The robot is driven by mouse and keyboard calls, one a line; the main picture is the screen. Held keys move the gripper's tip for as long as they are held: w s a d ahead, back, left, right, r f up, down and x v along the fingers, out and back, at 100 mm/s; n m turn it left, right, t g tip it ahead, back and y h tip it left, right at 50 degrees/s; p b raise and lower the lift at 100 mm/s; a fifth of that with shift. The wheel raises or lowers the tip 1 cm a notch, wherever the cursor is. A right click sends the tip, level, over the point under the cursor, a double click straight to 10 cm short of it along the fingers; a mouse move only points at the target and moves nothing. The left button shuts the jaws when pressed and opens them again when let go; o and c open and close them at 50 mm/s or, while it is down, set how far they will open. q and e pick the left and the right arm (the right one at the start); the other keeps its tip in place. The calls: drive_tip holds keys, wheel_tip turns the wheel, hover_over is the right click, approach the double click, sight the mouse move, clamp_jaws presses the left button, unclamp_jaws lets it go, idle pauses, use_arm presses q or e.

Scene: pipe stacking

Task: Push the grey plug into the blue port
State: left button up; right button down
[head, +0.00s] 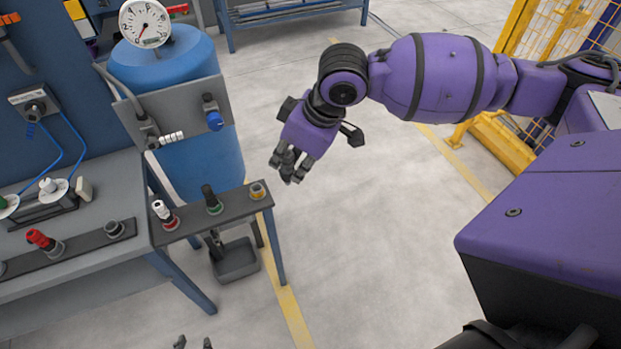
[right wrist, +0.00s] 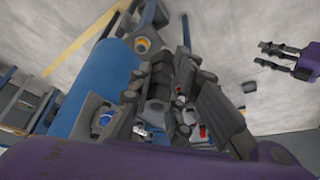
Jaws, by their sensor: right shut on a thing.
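My right gripper (head: 287,170) hangs over open floor, to the right of the blue tank and the small side table. Its fingers are shut on a small dark grey piece, mostly hidden, which I take for the grey plug. In the right wrist view the fingers (right wrist: 180,100) fill the middle, and the held piece is hard to tell from them. A blue round fitting (head: 215,121) on the tank's grey panel may be the blue port; the gripper is apart from it. My left gripper (right wrist: 283,58) shows open and empty in the right wrist view.
The side table bears a red-ringed socket with a white plug (head: 160,210), a green-ringed one with a black plug (head: 211,199) and a yellow-ringed socket (head: 258,190). The blue tank (head: 190,165) carries a gauge (head: 144,23). Floor right of the table is clear.

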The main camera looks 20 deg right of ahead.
sight(288, 153)
drive_tip(key=shift+w+d+r, duration=0.1)
drive_tip(key=shift+r, duration=1.85)
